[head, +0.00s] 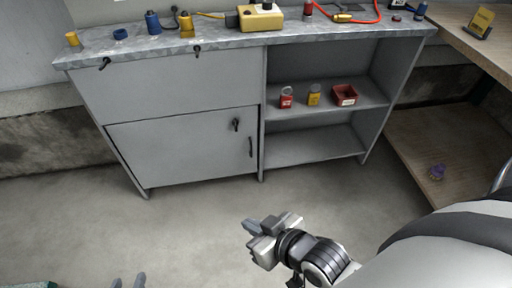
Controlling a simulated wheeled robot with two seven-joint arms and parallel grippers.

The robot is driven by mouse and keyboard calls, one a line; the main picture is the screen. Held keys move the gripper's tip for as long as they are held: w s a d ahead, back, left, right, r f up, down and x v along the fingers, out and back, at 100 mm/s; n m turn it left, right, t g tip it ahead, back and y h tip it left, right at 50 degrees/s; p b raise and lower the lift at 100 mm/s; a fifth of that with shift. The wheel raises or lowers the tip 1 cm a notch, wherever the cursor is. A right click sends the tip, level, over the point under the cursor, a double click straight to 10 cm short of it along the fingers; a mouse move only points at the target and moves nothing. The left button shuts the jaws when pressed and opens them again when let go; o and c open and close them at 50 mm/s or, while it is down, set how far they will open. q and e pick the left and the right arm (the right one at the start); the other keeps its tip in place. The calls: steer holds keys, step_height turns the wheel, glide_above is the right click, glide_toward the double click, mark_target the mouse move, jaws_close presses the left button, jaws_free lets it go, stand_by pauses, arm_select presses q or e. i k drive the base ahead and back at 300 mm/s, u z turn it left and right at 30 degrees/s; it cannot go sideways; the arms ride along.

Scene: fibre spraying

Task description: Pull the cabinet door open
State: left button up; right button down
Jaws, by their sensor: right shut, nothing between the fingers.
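The grey cabinet (165,85) stands against the wall. Its lower-left door (175,150) looks shut, flush with the frame. A dark vertical handle (250,147) sits near the door's right edge, with a small black latch or key (236,125) above and left of it. My right gripper (252,226) is over the floor in front of the cabinet, below the handle in the picture and apart from the door. It is shut and empty.
Open shelves (315,145) right of the door hold small jars (287,98) and a red bin (344,95). Tools and containers stand on the worktop (220,38). A wooden bench (440,145) stands at right. The floor (200,225) before the door is clear.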

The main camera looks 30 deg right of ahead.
mark_target(175, 149)
steer(key=k, duration=1)
steer(key=z, duration=0.8)
steer(key=i, duration=1.45)
steer(key=u, duration=0.75)
steer(key=i, duration=0.95)
